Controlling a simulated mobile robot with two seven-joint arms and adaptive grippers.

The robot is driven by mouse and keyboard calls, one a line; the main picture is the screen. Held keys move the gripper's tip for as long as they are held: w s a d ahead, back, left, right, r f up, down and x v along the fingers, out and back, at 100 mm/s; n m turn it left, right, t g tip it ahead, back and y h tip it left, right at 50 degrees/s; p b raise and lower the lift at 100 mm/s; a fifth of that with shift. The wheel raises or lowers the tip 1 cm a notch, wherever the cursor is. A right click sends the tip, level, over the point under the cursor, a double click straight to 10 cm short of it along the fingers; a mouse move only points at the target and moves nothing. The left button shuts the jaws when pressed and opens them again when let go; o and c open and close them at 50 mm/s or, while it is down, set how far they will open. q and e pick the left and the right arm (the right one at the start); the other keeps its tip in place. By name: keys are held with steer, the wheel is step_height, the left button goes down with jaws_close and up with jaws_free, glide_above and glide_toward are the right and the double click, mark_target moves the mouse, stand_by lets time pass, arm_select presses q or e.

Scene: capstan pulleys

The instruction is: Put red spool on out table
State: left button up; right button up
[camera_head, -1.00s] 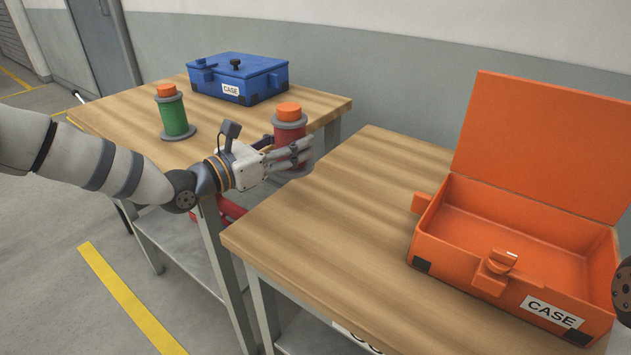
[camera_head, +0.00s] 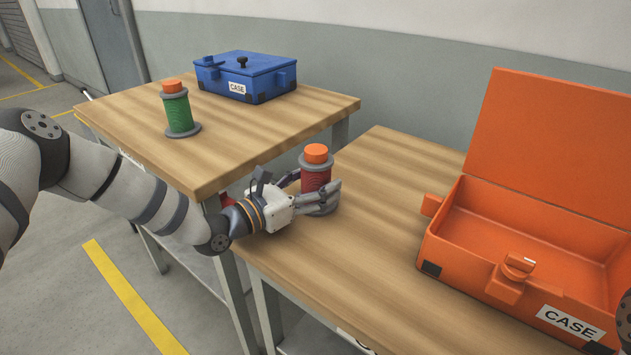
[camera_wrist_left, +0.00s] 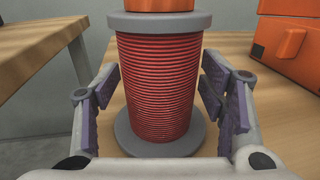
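The red spool (camera_head: 317,179), with an orange top and grey flanges, is upright at the far left part of the near wooden table (camera_head: 350,262), which also bears the open orange case. My left gripper (camera_head: 322,196) has its fingers around the spool's red winding. My right gripper is out of view.
The open orange case (camera_head: 520,250) takes up the right of the near table. The other wooden table (camera_head: 235,140) bears a green spool (camera_head: 178,111) and a closed blue case (camera_head: 245,76). A narrow gap separates the tables. The near table's middle is clear.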

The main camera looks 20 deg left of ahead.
arm_select(q)
steer(key=shift+r, duration=0.25)
steer(key=p+v, duration=0.1)
steer(key=v, duration=1.1)
steer(key=shift+f+p, duration=0.1)
steer(key=shift+p, duration=0.2)
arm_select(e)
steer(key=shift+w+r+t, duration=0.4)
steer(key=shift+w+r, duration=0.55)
